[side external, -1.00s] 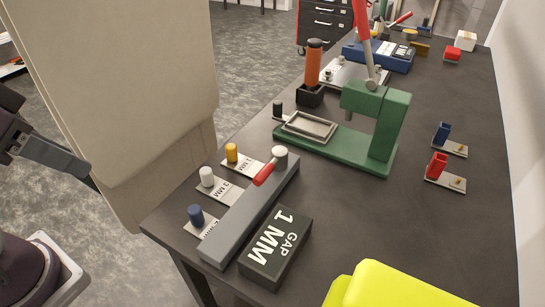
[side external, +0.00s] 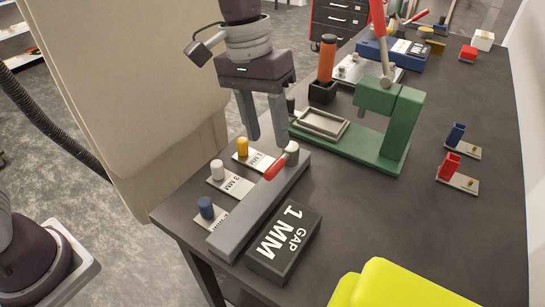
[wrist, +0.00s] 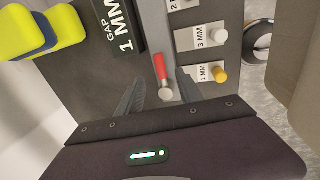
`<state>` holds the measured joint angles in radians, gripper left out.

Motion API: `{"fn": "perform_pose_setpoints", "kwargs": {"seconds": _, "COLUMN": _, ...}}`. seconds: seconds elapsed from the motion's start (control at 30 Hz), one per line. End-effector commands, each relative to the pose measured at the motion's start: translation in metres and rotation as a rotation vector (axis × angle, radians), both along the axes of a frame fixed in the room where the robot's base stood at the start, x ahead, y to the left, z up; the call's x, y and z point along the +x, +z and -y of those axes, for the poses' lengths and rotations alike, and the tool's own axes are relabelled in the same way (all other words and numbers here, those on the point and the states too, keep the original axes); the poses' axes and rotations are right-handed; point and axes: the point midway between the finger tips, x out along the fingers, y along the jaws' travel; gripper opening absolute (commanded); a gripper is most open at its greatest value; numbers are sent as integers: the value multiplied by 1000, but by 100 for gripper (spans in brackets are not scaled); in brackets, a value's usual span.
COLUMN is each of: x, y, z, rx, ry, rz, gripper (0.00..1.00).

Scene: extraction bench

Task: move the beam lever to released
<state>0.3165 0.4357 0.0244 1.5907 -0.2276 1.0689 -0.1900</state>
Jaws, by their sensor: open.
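The lever with a red handle (side external: 275,167) and grey round hub (side external: 292,153) sits on the end of a long grey beam (side external: 255,212); I take it as the beam lever. Its handle points along the beam, toward the end near the "GAP 1 MM" block. My gripper (side external: 268,141) points down with its two fingers apart and nothing between them in the side view. It hovers at the hub end, apparently above the lever. In the wrist view the red handle (wrist: 161,66) lies between the two fingers (wrist: 160,78), lined up with the gap; contact is not visible.
A black "GAP 1 MM" block (side external: 284,241) stands beside the beam. Yellow (side external: 241,147), white (side external: 217,170) and blue (side external: 205,207) pegs on labelled plates line its other side. A green press (side external: 395,130) with a tray (side external: 320,123) stands behind.

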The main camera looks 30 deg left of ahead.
Motion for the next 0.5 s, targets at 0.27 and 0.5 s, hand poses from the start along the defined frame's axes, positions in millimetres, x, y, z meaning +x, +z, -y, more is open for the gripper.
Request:
{"fn": "perform_pose_setpoints", "kwargs": {"seconds": 0.27, "x": -1, "y": -51, "z": 10, "rx": 1, "ry": 0, "rz": -4, "gripper": 43}}
{"fn": "perform_pose_setpoints", "kwargs": {"seconds": 0.5, "x": 0, "y": -66, "z": 13, "rx": 1, "ry": 0, "rz": 0, "gripper": 43}}
